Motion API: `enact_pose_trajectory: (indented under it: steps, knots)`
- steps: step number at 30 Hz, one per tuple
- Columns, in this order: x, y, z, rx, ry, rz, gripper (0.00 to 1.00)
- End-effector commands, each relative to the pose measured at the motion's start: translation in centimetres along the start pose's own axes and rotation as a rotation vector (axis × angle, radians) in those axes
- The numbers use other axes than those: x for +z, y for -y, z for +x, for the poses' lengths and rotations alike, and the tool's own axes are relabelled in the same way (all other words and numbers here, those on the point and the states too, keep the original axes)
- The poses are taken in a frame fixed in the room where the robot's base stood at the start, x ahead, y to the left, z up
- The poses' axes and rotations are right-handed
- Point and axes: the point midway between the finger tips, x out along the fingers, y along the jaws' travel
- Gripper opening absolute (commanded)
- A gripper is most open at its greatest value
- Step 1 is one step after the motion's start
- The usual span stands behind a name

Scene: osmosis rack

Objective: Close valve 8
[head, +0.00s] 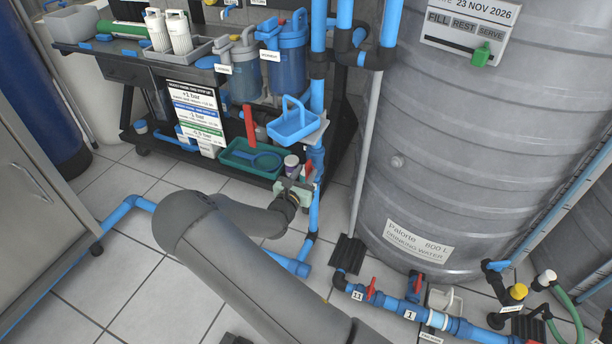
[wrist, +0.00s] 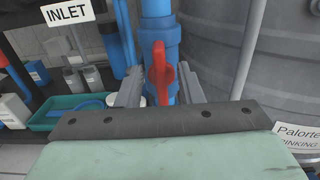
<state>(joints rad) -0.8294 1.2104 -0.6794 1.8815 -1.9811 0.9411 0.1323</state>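A red valve handle (wrist: 160,68) on a blue vertical pipe (wrist: 158,35) is in the middle of the wrist view. It lies roughly along the pipe. My gripper (wrist: 161,78) is open, with one grey finger on each side of the handle; I cannot tell whether either finger touches it. In the head view the red handle (head: 309,171) shows small at the pipe beside my gripper (head: 301,184), which partly covers the valve. No number 8 is readable on this valve.
A blue basket (head: 293,122) sits on a bracket just above my gripper. A green tray (head: 250,158) lies to its left on the rack's low shelf. A large grey tank (head: 450,150) stands to the right. Valves labelled 11 (head: 371,288) and 1 (head: 414,288) are on the low pipe.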

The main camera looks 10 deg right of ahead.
Motion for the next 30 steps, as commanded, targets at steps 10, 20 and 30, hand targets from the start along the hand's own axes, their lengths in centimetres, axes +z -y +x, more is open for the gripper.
enact_pose_trajectory:
  steps: [10,20,30]
  knots:
    - [0.02,0.04,0.93,-0.001,0.0,-0.001,0.34]
    - [0.01,0.04,0.89,-0.001,0.0,-0.001,0.0]
    - [0.11,0.14,0.87,-0.001,-0.001,0.067,0.0]
